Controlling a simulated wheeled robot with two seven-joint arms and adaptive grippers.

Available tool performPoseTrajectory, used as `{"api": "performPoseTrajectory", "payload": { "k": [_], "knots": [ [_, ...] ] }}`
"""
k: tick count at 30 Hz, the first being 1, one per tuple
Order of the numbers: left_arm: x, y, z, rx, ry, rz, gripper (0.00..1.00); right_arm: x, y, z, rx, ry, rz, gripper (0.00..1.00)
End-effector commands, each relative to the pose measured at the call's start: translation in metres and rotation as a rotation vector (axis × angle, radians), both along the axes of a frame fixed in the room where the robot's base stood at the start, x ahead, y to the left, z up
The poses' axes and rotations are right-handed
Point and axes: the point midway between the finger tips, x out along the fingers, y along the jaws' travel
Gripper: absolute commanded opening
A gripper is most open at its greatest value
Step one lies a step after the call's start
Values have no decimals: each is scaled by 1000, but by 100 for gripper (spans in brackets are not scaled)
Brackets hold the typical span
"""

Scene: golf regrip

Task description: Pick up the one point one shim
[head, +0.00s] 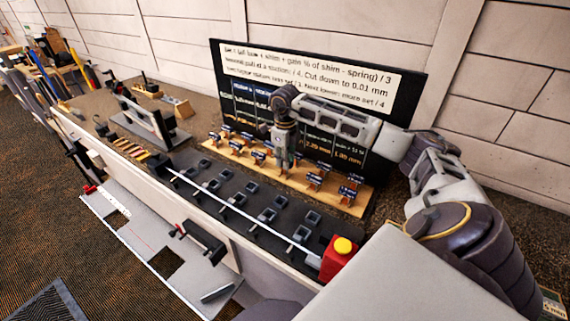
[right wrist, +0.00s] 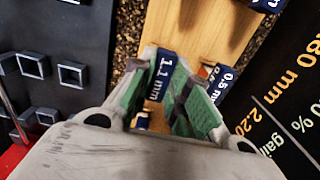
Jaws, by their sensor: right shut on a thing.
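The 1.1 mm shim, with its dark blue label (right wrist: 163,72), sits between the green-padded fingers of my right gripper in the right wrist view. My right gripper (head: 284,168) is shut on it, pointing down over the wooden board (head: 240,165) in the head view. The fingers hide most of the shim, and I cannot tell if it still touches its stand. A neighbouring shim labelled 0.5 (right wrist: 226,80) is just right of the fingers in the right wrist view. My left gripper is not in view.
Other labelled shims (head: 348,190) stand on the board on both sides of my gripper. A dark tray with several square sockets (head: 266,215) lies in front. A lettered black sign (head: 400,90) stands close behind. A red box with a yellow button (head: 339,258) is at the near right.

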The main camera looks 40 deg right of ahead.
Motion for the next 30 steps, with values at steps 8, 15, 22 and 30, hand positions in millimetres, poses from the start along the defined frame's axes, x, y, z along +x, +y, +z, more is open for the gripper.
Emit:
{"api": "performPoseTrajectory", "payload": {
  "k": [8,15,22,30],
  "knots": [
    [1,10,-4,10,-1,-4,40,1,0,36,0,-4,0,0],
    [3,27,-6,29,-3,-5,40,1,0,67,0,-4,0,0],
    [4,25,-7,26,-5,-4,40,0,0,83,1,-3,0,0],
    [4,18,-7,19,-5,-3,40,0,0,87,0,-1,0,0]
  ]
}}
